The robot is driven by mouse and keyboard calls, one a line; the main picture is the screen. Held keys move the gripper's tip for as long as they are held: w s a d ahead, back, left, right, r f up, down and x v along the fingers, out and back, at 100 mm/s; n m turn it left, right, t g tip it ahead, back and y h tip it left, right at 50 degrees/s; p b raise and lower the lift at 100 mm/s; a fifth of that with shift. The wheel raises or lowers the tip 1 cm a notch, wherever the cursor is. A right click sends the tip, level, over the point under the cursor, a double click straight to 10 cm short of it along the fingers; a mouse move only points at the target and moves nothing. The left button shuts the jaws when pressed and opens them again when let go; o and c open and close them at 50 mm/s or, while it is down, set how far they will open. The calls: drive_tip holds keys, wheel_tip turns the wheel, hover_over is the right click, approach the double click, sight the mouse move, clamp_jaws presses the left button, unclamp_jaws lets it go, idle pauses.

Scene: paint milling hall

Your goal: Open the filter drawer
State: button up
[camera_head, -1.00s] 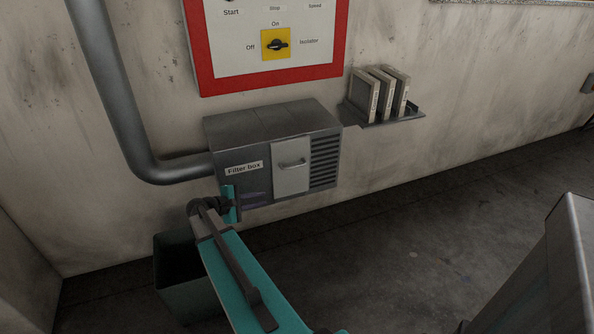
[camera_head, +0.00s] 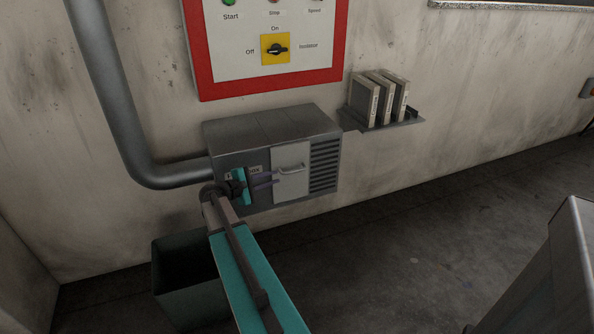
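The filter box (camera_head: 270,124) is a grey metal box on the wall in the head view. Its filter drawer (camera_head: 290,187) has a light grey front that looks flush with the box, so the drawer appears shut. A bar handle (camera_head: 292,168) sits across the upper part of that front. My gripper (camera_head: 277,178) is in front of the box, partly covering its label. Its two purple fingers are spread apart and empty, pointing right. Their tips are just left of and slightly below the handle in the picture. I cannot tell the gap in depth.
A grey pipe (camera_head: 118,110) enters the box from the left. A red-framed control panel (camera_head: 205,85) hangs above. A shelf (camera_head: 406,125) with several flat filters is at the right. An open bin (camera_head: 185,285) stands below my arm. A grey cabinet (camera_head: 560,265) is at lower right.

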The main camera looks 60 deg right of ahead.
sight(293, 172)
drive_tip(key=x, duration=1.2)
drive_tip(key=shift+d+p, duration=0.15)
drive_tip(key=shift+p, duration=0.2)
drive_tip(key=shift+c, duration=0.3)
clamp_jaws()
